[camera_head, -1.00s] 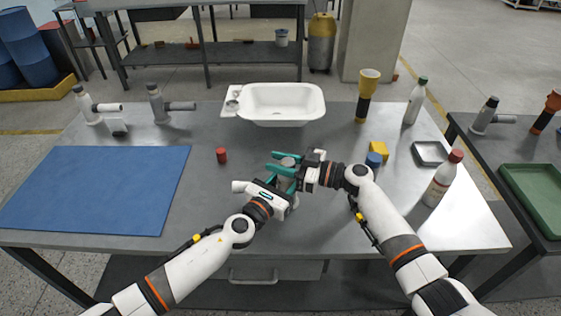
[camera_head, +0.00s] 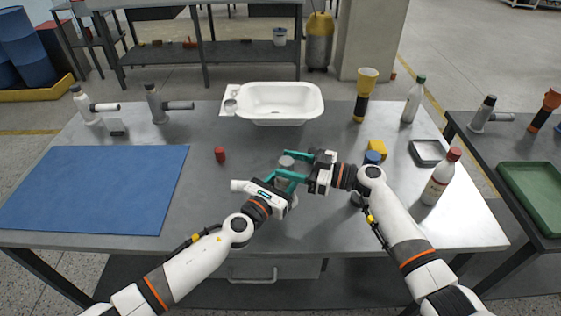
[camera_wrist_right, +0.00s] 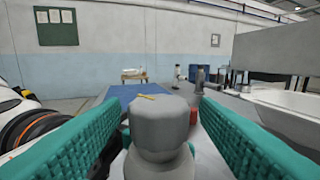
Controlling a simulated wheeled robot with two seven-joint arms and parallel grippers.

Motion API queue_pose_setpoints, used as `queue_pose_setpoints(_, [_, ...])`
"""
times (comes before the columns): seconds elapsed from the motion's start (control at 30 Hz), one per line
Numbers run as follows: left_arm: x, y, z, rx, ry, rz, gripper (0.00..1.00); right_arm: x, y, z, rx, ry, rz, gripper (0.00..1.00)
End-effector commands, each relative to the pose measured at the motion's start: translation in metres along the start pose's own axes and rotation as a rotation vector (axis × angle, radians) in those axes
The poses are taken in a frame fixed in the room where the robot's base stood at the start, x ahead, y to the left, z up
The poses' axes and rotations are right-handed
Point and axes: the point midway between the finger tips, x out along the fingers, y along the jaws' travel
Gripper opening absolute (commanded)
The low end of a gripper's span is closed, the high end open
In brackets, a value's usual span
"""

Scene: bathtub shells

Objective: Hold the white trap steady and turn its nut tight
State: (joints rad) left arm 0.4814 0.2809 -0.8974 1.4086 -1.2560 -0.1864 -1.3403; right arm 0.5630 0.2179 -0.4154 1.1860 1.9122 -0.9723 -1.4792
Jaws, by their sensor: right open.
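The white trap (camera_head: 239,186) stands upright near the table's front middle, its white side pipe pointing left. Its grey top nut (camera_head: 286,161) shows just beyond my left fingers. My left gripper (camera_head: 284,180) appears shut on the trap's body, which its fingers mostly hide. My right gripper (camera_head: 298,164) is open, to the right of the nut with its fingers pointing left. In the right wrist view, the nut (camera_wrist_right: 160,122) with a small yellow mark sits between the two teal fingers, with a gap on both sides.
A white basin (camera_head: 281,101) stands at the back. Two other traps (camera_head: 88,106) (camera_head: 160,106) stand at the back left. A blue mat (camera_head: 95,190) lies left.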

Motion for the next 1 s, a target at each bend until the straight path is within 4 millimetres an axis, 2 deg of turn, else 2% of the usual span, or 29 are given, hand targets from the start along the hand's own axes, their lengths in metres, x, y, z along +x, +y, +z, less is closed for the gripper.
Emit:
queue_pose_setpoints(0.13, [0.0,0.0,0.001,-0.001,-0.002,0.0,0.19,-0.026,0.0,-0.001,0.001,0.001,-0.002,0.56])
queue_pose_setpoints(0.33, [0.0,0.0,0.001,-0.001,-0.002,0.001,0.19,-0.042,0.0,0.0,0.0,0.0,0.0,0.56])
queue_pose_setpoints(0.67, [0.0,0.0,0.001,-0.001,-0.002,0.001,0.19,-0.044,0.0,0.001,-0.001,-0.002,-0.002,0.56])
queue_pose_setpoints(0.77, [0.0,0.0,0.001,-0.001,-0.002,0.0,0.19,-0.042,-0.004,0.009,-0.015,-0.022,-0.023,0.56])
queue_pose_setpoints(0.87, [0.0,0.0,0.001,-0.001,-0.002,0.0,0.19,-0.037,-0.01,0.03,-0.049,-0.073,-0.078,0.56])
queue_pose_setpoints(1.0, [0.0,0.0,0.001,-0.001,-0.002,0.0,0.19,-0.027,-0.009,0.037,-0.087,-0.07,-0.187,0.56])
